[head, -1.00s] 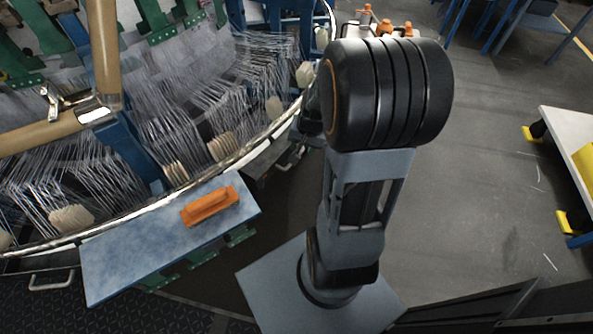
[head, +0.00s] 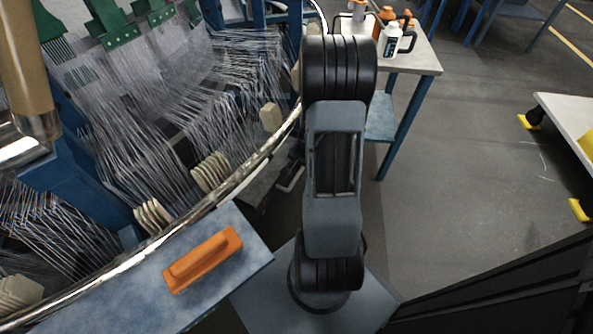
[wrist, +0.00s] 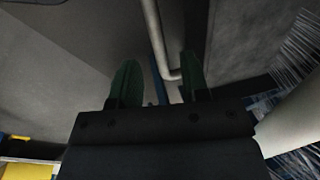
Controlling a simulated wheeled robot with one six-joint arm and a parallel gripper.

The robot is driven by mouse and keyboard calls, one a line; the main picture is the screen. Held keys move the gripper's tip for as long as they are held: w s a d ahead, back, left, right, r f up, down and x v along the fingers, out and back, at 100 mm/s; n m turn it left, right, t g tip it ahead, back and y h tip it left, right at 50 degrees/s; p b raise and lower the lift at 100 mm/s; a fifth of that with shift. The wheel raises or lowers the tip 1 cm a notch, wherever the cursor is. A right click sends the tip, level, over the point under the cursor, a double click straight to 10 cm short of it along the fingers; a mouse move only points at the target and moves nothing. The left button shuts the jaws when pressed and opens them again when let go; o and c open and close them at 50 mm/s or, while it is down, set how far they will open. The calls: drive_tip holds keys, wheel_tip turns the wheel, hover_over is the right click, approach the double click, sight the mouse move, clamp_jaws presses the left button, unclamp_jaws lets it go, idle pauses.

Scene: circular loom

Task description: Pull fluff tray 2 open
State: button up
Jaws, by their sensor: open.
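My gripper (wrist: 158,66) shows in the wrist view with its two green fingers apart and nothing clamped between them. A bent grey metal handle (wrist: 154,30) runs down into the gap between the fingertips. I cannot tell whether either finger touches it. In the head view a dark tray (head: 262,186) sits low under the loom's rim, with a pale handle (head: 291,179) at its front, just left of my arm. I cannot read a number on it. My arm hides the gripper in the head view.
The loom's curved metal rim (head: 222,190) and threads fill the left. A blue board (head: 215,285) with an orange tool (head: 203,260) juts out at the front. A small table (head: 425,62) with bottles stands behind my arm. Open floor (head: 450,150) lies to the right.

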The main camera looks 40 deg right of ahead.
sight(299, 173)
drive_tip(key=shift+w+f+b, duration=0.15)
drive_tip(key=shift+f+b, duration=0.25)
drive_tip(key=shift+f, duration=0.65)
drive_tip(key=shift+w+f+b, duration=0.15)
drive_tip(key=shift+f+b, duration=0.25)
drive_tip(key=shift+f, duration=0.6)
drive_tip(key=shift+c, duration=0.3)
clamp_jaws()
